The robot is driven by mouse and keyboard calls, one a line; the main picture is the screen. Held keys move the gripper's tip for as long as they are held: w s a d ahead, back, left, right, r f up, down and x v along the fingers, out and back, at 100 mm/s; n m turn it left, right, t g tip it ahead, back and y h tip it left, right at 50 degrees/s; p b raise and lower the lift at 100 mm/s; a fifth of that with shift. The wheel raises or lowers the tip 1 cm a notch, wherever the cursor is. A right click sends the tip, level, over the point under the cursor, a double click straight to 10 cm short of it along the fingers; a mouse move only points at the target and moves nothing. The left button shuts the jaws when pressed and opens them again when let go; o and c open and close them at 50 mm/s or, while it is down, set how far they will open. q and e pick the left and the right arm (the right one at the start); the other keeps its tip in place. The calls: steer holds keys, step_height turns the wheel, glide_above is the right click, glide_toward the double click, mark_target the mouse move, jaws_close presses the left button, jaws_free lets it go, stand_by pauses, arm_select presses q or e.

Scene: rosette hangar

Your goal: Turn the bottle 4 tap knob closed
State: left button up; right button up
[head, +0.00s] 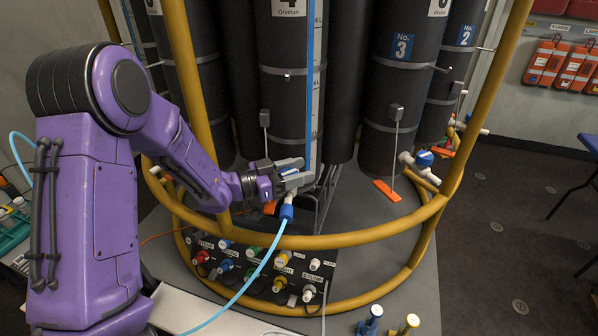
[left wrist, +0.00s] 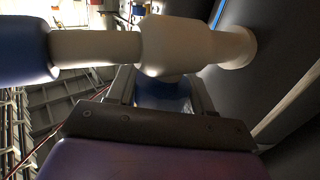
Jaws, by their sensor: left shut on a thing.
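Bottle 4 (head: 283,100) is a tall dark cylinder with a "4" label near the top centre. Its white tap (head: 290,197) shows below my left gripper (head: 291,174), with a blue hose connector (head: 287,212) on its end. In the left wrist view the white tap body (left wrist: 190,45) crosses above my fingers, and the blue connector (left wrist: 22,45) is at the left edge. The blue tap knob (left wrist: 163,95) sits between the fingers of my left gripper, which is shut on it. The fingers hide part of the knob. My right gripper is not in view.
A yellow ring rail (head: 330,240) and upright posts surround the bottles. A light-blue hose (head: 250,280) runs down from the tap. Bottle 3 (head: 400,80) has its own tap with a blue knob (head: 424,158) to the right. A panel of coloured connectors (head: 282,258) lies below.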

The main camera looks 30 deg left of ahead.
arm_select(q)
steer(key=o, duration=1)
steer(key=shift+c, duration=0.2)
steer(key=shift+s+a, duration=0.15)
steer(key=b+v, duration=0.2)
steer(key=v, duration=0.8)
steer(key=shift+b, duration=0.3)
